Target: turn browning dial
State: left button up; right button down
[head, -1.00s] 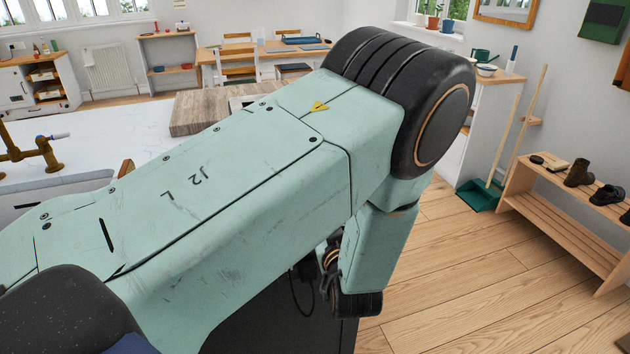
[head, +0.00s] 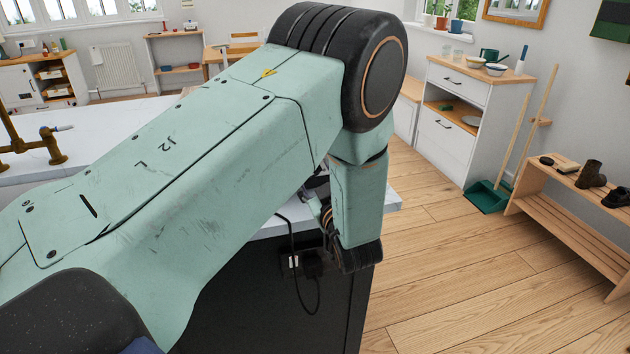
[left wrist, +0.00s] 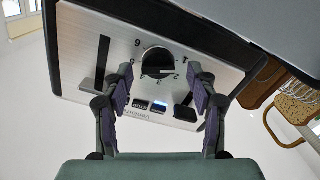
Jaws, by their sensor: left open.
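My left gripper (left wrist: 160,82) is open, with one finger to each side of the dial's lower part. I see no clear contact with the dial. In the head view my left arm covers the toaster, the dial and most of the gripper. My right gripper is in neither view.
Small buttons (left wrist: 141,105), one lit blue, and a dark lever (left wrist: 186,108) sit near my fingers. A second lever (left wrist: 88,84) is at the left. Below the white worktop (head: 392,200) are a wall socket and cable (head: 291,262). Floor at right is clear before the shoe bench (head: 560,215).

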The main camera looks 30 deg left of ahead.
pick_arm(q)
jog(key=shift+w+a, duration=0.2)
jog(key=shift+a, duration=0.05)
jog(key=shift+d+r, duration=0.1)
jog(key=shift+r, duration=0.1)
jog(key=shift+w, duration=0.1)
jog(key=shift+f, duration=0.1)
jog(key=shift+c, duration=1.3)
jog(key=c, duration=0.9)
